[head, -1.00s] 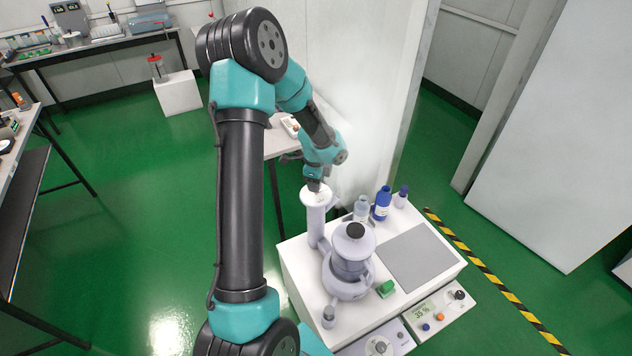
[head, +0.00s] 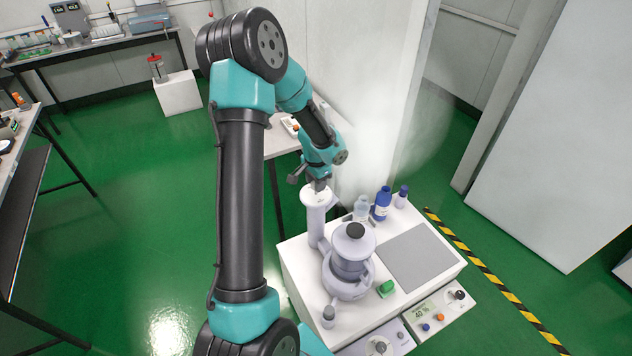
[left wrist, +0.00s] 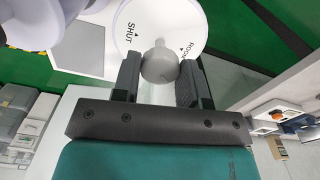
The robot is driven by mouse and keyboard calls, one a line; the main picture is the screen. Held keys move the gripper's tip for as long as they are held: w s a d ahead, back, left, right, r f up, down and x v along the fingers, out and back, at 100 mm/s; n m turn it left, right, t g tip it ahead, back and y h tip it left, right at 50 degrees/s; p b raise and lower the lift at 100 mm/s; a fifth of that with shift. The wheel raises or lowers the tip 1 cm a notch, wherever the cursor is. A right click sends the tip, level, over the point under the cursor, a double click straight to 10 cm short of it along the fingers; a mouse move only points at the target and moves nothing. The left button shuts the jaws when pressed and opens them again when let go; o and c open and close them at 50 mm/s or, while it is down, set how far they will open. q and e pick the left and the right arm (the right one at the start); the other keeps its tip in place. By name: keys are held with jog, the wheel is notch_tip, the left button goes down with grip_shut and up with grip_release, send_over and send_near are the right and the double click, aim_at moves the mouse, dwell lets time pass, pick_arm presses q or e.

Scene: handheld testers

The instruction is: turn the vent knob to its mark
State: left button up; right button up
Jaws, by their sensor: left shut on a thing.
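The grey vent knob (left wrist: 160,64) sits between the fingers of my left gripper (left wrist: 160,82) in the left wrist view, and the gripper is shut on it. Behind it is the white round dial (left wrist: 185,18), marked SHUT and ROOM with small arrowheads. The knob's narrow tip points at the stretch of dial between the two marks. In the head view my left gripper (head: 320,185) is at the top of the pale vent column (head: 316,222), and the knob is mostly hidden. A display (head: 422,311) at the front reads 40 %. My right gripper is not in view.
A lidded pale vessel (head: 350,265) stands beside the column on a white unit. Blue bottles (head: 382,204), a clear bottle (head: 361,210), a green block (head: 386,289) and a grey pad (head: 418,256) are close by. White mist hangs behind, near the wall.

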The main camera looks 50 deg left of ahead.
pick_arm(q)
jog(key=n, duration=0.7)
dwell(0.6)
jog(key=o, duration=0.9)
jog(key=shift+r, duration=0.1)
notch_tip(320, 180, up, 17)
jog(key=shift+r, duration=0.15)
dwell(0.5)
notch_tip(320, 180, down, 16)
jog(key=shift+f, duration=0.15)
dwell(0.6)
